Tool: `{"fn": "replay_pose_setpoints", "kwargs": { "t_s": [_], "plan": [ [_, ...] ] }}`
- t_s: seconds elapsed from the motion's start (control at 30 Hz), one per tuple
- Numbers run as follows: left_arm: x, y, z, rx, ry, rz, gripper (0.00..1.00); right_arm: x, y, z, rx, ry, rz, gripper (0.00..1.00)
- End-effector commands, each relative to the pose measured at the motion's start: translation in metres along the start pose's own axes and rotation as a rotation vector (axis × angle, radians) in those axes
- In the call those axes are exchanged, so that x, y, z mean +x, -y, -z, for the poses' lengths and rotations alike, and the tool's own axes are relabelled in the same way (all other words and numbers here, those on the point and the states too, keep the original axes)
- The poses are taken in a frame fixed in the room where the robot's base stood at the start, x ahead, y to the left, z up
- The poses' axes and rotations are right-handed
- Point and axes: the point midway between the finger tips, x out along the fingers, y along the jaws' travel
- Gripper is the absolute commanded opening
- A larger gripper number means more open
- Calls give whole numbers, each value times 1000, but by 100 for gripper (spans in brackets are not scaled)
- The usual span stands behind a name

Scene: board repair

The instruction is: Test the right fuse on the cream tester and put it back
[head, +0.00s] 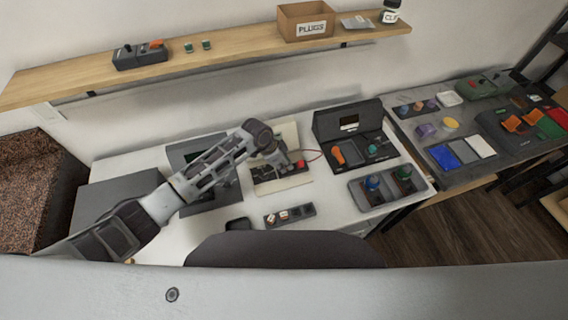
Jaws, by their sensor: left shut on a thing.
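The cream tester (296,189) lies mid-table, with a dark panel and a small red part (300,163) on it. My left gripper (284,164) reaches in from the left, low over the tester. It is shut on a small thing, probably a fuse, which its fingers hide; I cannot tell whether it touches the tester. A dark fuse strip (304,210) stands in front of the tester. Two pale and orange pieces sit in its left and middle places, and its right end looks empty. My right gripper is not in view.
A dark case (349,121) with an orange-handled tool stands right of the tester. A grey tray (389,191) with blue and green pieces is in front of it. A second, dark table (452,125) holds colored parts. A shelf (225,50) runs along the wall.

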Motion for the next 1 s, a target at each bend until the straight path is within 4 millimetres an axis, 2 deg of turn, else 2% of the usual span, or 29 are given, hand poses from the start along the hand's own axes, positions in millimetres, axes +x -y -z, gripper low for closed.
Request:
{"fn": "replay_pose_setpoints", "kwargs": {
  "t_s": [1.0],
  "plan": [
    [7, 0, -3, 0, 1, -1, 3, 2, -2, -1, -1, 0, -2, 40]
  ]
}}
